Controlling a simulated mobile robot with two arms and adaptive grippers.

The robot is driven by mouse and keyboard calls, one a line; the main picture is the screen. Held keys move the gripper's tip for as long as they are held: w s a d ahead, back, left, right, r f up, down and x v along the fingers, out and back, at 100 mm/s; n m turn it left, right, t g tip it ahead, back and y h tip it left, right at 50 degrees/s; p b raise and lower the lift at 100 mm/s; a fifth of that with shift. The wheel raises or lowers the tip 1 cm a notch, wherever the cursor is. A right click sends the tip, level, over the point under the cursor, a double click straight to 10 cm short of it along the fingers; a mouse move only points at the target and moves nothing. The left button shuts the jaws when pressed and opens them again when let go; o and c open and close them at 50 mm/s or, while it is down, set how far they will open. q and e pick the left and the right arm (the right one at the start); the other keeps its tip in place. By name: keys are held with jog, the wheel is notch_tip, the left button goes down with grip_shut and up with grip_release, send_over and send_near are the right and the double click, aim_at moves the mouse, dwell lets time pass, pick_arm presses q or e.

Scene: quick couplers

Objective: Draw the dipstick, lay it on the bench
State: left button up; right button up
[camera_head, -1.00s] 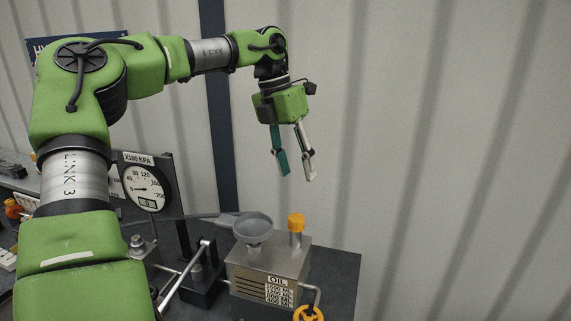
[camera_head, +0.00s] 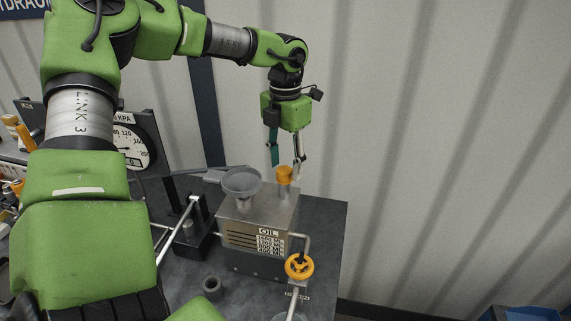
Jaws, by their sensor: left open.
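The dipstick's orange cap (camera_head: 284,174) stands upright on top of the metal oil tank (camera_head: 232,228), to the right of a grey funnel (camera_head: 241,181). The rest of the dipstick is hidden in the tank. My left gripper (camera_head: 286,170) is open and points down, with its two fingers apart at about the height of the cap. In the picture one finger is left of the cap and the other right; I cannot tell how near they are in depth. The dark bench (camera_head: 325,235) bears the tank. My right gripper is not in view.
An orange valve wheel (camera_head: 299,266) sits on a pipe at the tank's right front. A pressure gauge (camera_head: 130,147) stands at the left behind my arm. A small dark ring (camera_head: 212,287) lies on the bench in front. The bench is bare along its right edge.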

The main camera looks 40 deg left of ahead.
pick_arm(q)
jog(key=shift+f, duration=1.2)
jog(key=shift+r, duration=0.1)
grip_shut()
